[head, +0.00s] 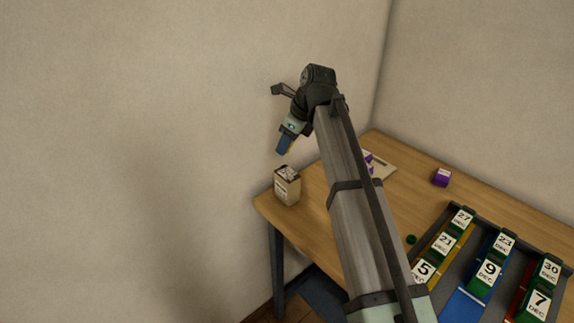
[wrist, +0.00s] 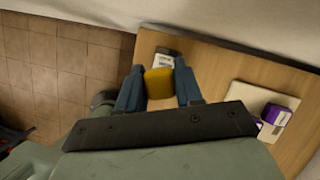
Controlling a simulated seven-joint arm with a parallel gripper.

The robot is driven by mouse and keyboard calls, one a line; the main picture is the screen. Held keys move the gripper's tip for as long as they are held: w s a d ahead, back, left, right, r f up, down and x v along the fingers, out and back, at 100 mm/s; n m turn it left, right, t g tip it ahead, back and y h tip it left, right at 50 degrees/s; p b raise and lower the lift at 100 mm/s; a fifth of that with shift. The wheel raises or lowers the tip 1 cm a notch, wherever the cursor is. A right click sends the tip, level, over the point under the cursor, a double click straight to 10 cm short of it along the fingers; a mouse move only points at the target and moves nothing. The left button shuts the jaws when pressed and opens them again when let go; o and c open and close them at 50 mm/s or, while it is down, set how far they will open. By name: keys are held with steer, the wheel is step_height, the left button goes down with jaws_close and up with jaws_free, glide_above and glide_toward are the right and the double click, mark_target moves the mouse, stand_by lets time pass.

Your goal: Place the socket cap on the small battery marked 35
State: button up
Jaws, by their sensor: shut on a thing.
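My gripper (head: 283,148) hangs over the left end of the wooden table. Its blue fingers (wrist: 160,88) are shut on a yellow piece (wrist: 159,82). I cannot tell from its shape whether this is the socket cap. The piece is held in the air, above and in front of a small tan carton (head: 287,188). The carton also shows partly behind the piece in the wrist view (wrist: 166,54). No battery with a readable 35 shows. A small green disc (head: 411,240) lies on the table left of the rack.
A dark rack (head: 482,218) with several dated green blocks in yellow, blue and red lanes stands at the right. A pale board (head: 383,170) with a purple item lies behind my arm. A purple block (head: 441,177) sits near the wall. Walls close off the back.

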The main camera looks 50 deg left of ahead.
mark_target(282, 171)
steer(key=shift+f, duration=3.6)
steer(key=shift+f, duration=0.15)
steer(key=o, duration=1)
steer(key=v, duration=1.2)
steer(key=shift+d, duration=0.1)
